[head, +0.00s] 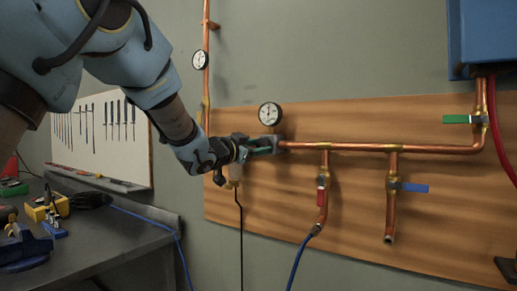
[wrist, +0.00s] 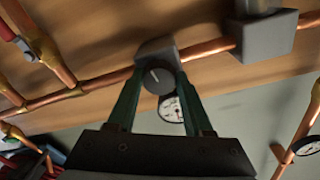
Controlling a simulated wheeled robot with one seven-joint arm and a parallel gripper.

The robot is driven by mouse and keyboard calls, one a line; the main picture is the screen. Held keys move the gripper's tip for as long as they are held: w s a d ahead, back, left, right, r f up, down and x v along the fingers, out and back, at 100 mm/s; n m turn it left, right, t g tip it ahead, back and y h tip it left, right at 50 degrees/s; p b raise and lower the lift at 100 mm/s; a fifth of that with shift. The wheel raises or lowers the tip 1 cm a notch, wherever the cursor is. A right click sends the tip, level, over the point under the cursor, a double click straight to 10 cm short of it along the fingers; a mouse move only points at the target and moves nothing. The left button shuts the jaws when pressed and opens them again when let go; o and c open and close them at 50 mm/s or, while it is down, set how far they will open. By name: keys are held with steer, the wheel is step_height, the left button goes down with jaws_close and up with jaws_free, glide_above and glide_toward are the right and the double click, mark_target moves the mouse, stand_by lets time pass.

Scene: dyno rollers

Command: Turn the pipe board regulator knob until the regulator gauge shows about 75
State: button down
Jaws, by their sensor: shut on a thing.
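The regulator on the wooden pipe board shows in the wrist view as a grey body (wrist: 152,47) with a round dark knob (wrist: 158,82) bearing a pale pointer mark. My gripper (wrist: 157,78) has its two green fingers on either side of the knob and is shut on it. In the head view my gripper (head: 269,145) reaches the board at the left end of the horizontal copper pipe and hides the knob. The regulator gauge (head: 270,113) is a round white dial just above. It also shows in the wrist view (wrist: 171,109), partly behind a finger. Its reading is too small to tell.
A second gauge (head: 200,60) is on the vertical pipe at left. Valves with green (head: 457,119), red (head: 322,197) and blue (head: 415,188) handles are to the right. A workbench (head: 105,240) with tools stands at lower left. A blue box (head: 487,38) hangs at upper right.

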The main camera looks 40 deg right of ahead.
steer(key=shift+n, duration=1.3)
steer(key=shift+f, duration=0.1)
steer(key=shift+c, duration=1.5)
jaws_free()
steer(key=s+a+b, duration=0.2)
steer(key=a+b, duration=0.1)
steer(key=a, duration=0.7)
steer(key=shift+s+a+f+b, duration=0.15)
steer(key=shift+a+f+b, duration=0.15)
steer(key=shift+b, duration=0.1)
steer(key=shift+r, duration=0.15)
